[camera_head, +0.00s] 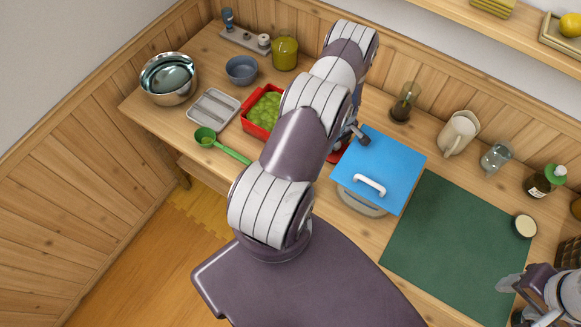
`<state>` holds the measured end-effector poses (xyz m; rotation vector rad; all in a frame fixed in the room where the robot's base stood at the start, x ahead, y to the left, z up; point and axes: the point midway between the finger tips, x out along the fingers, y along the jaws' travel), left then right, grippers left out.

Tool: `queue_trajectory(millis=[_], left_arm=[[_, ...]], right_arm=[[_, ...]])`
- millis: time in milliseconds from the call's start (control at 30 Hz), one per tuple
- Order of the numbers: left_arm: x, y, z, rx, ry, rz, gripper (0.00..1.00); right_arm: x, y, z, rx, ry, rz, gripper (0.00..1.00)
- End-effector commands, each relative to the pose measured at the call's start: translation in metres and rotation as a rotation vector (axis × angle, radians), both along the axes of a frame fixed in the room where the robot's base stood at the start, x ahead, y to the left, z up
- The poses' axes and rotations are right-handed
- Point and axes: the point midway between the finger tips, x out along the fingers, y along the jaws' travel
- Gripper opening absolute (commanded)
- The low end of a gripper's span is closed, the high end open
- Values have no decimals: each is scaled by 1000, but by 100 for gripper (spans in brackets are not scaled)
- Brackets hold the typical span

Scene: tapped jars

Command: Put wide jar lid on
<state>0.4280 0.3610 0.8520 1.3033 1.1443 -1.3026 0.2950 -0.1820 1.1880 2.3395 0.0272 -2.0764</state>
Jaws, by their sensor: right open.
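A pale round lid-like piece (524,226) lies at the right edge of the green mat; I cannot tell surely that it is the wide jar lid. A wide yellow-green glass jar (285,54) stands at the back left of the counter. A smaller jar with a green top (541,184) stands at the right. My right gripper (517,283) is open and empty at the lower right, nearer than the pale piece. My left gripper (357,134) is at the far edge of a blue square cover, partly hidden by its arm; its grip cannot be made out.
The blue cover (387,165) with a white handle sits over a pale round vessel (362,204). A red crate (249,122) of green fruit, a green ladle (219,143), a grey tray (213,109) and bowls are left. The green mat (440,235) is mostly clear.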

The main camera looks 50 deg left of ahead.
Motion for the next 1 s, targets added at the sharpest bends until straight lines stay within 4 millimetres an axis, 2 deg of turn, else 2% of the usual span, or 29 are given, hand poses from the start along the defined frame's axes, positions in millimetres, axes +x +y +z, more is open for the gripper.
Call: queue_trajectory(millis=[33,133,167,333,1000], left_arm=[[0,0,0,0,0,0,42],[0,0,0,0,0,0,9],[0,0,0,0,0,0,7],[0,0,5,0,0,0,6],[0,0,62,0,0,0,6]], right_arm=[[0,0,0,0,0,0,55],[0,0,0,0,0,0,55],[0,0,0,0,0,0,55],[0,0,4,0,0,0,55],[0,0,40,0,0,0,55]])
